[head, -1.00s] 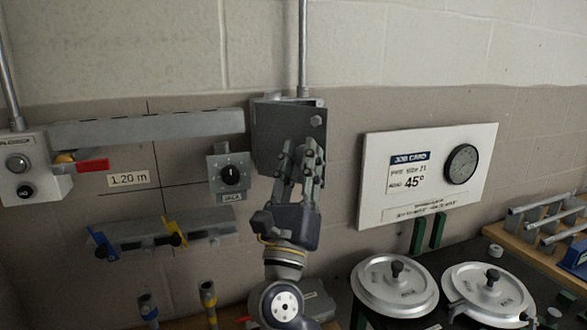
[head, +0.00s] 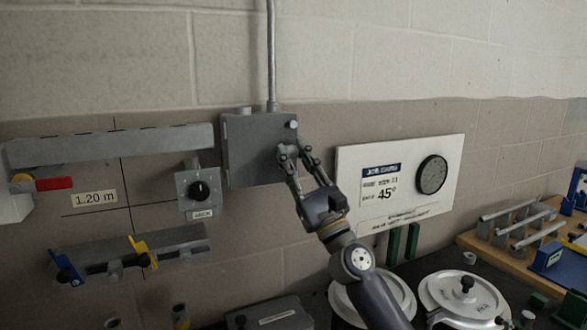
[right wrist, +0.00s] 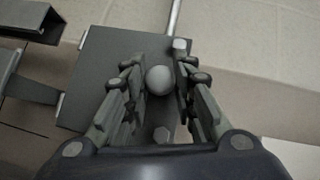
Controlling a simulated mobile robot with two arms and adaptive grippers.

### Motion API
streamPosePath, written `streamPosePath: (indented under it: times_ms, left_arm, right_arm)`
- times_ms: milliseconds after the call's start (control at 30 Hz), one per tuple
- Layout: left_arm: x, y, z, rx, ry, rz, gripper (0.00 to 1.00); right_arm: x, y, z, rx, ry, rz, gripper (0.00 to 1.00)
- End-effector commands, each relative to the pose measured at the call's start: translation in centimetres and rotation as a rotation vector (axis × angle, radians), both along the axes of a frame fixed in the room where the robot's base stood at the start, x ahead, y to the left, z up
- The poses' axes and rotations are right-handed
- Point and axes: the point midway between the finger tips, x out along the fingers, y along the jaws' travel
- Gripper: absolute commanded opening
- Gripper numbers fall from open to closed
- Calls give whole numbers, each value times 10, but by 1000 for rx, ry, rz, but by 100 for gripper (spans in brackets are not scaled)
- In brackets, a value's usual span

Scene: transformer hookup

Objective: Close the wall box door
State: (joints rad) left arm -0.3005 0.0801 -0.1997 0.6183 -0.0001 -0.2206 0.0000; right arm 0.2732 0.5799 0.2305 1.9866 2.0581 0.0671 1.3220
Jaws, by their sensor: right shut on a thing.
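The grey wall box (head: 240,165) hangs on the wall under a vertical conduit. Its flat door (head: 255,145) lies over the box front and looks flush or nearly so; I cannot tell whether it is fully seated. My right gripper (head: 298,152) is at the right part of the door. In the right wrist view a round grey knob (right wrist: 159,80) sits between the fingers of my right gripper (right wrist: 160,66), which is shut on it. In the head view the fingers hide the knob. My left gripper is not in view.
A dial unit (head: 199,190) is mounted left of the box, and a job card board (head: 400,205) with a gauge is to its right. Rails with coloured handles are at left. Round silver lids (head: 465,298) stand on the bench below.

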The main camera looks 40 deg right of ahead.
Motion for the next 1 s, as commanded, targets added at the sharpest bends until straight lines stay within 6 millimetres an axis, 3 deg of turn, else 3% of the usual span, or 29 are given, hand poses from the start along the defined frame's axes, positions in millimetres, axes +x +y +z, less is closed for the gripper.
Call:
streamPosePath:
  times_ms: [667, 700, 1000]
  left_arm:
    - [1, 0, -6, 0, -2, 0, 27]
    - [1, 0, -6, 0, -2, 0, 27]
    - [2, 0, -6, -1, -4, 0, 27]
  right_arm:
    - [6, -7, 3, 2, -5, 55, 0]
    - [6, -7, 3, 1, -5, 55, 32]
    - [7, -5, 1, 0, -1, 57, 34]
